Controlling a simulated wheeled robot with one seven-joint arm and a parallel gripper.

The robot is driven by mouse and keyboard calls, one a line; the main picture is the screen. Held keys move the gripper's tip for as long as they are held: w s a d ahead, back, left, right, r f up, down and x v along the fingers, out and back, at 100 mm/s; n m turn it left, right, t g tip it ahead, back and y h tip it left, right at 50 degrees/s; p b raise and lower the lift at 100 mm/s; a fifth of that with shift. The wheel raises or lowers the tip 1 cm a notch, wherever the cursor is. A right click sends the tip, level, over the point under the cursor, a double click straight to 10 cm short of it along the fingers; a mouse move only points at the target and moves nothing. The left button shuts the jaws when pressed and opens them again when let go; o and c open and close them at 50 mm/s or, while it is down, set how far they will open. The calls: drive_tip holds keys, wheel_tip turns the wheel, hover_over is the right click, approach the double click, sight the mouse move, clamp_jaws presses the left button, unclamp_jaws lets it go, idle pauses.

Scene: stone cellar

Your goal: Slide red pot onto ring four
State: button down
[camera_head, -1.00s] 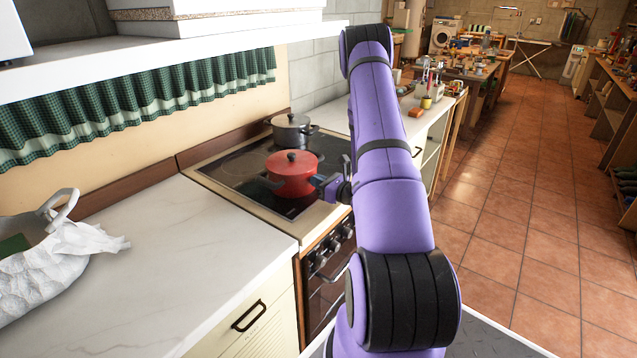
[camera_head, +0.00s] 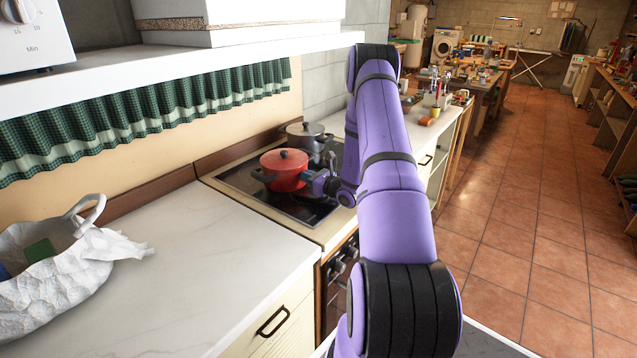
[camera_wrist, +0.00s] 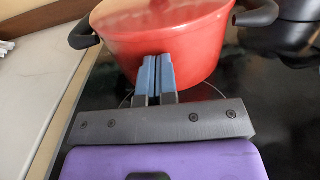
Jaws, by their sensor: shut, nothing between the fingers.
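The red pot (camera_head: 284,172), with a red lid and black handles, stands upright on the black glass hob (camera_head: 237,180). It also fills the top of the wrist view (camera_wrist: 165,35). My gripper (camera_head: 314,184) is at the pot's right side, low on its wall. In the wrist view my gripper's blue fingers (camera_wrist: 155,62) are together and empty, their tips appearing to touch the pot wall. Part of a thin ring line (camera_wrist: 126,100) shows beside the fingers, partly under the pot. No ring numbers are readable, so I cannot tell which is ring four.
A grey lidded pot (camera_head: 306,137) stands behind the red pot, near the back right of the hob. A white counter (camera_head: 190,250) adjoins the hob on the left, with a white bag (camera_head: 55,275) on it. A shelf (camera_head: 190,68) overhangs the counter.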

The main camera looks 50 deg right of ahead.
drive_tip(key=w, duration=0.8)
drive_tip(key=w+a, duration=0.1)
drive_tip(key=w, duration=0.4)
drive_tip(key=shift+s, duration=0.1)
drive_tip(key=shift+s+d, duration=0.1)
drive_tip(key=shift+s, duration=0.25)
drive_tip(key=s, duration=0.9)
drive_tip(key=s+d, duration=0.1)
drive_tip(key=s, duration=0.3)
drive_tip(key=shift+s, duration=0.15)
